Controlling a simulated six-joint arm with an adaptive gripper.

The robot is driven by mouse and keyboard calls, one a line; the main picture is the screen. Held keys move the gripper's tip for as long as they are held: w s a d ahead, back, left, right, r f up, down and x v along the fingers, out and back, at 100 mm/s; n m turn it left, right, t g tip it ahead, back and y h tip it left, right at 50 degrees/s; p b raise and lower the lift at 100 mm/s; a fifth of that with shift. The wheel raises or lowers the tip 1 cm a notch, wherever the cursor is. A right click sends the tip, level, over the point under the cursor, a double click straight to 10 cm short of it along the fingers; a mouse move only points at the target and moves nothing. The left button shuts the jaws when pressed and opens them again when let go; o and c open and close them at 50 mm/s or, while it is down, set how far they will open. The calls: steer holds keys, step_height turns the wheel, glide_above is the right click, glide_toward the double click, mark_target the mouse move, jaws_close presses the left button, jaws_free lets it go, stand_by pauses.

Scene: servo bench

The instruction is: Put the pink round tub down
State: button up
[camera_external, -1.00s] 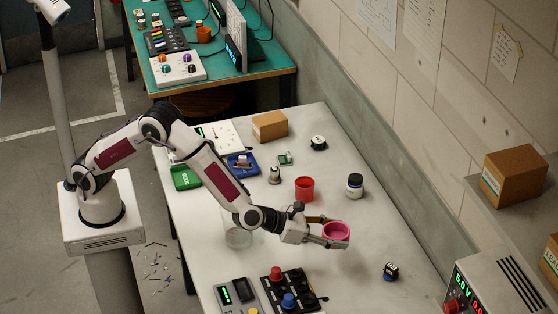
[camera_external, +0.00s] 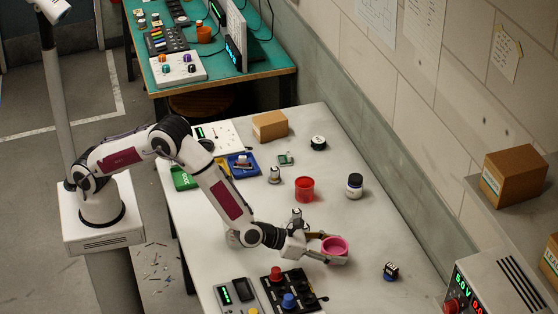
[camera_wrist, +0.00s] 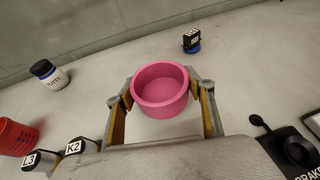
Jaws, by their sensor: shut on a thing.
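The pink round tub (camera_external: 335,247) is upright, with its open top facing up. My gripper (camera_wrist: 165,93) is shut on it, with one finger on each side of its wall. In the wrist view the tub (camera_wrist: 161,90) sits between the yellow-lined finger pads and looks empty. In the external view it is low over the white table, right of the middle. I cannot tell whether its base touches the table.
A red cup (camera_external: 304,190) and a white jar with a dark lid (camera_external: 354,187) stand behind the tub. A small dark-and-blue item (camera_external: 391,271) lies to its right. A black knob box (camera_external: 289,292) is in front. The table around the tub is clear.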

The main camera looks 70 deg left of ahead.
steer(key=shift+f, duration=1.75)
steer(key=shift+f, duration=0.1)
steer(key=o, duration=1.1)
steer(key=shift+s+r, duration=0.3)
steer(key=shift+v, duration=5.65)
steer(key=shift+a, duration=0.1)
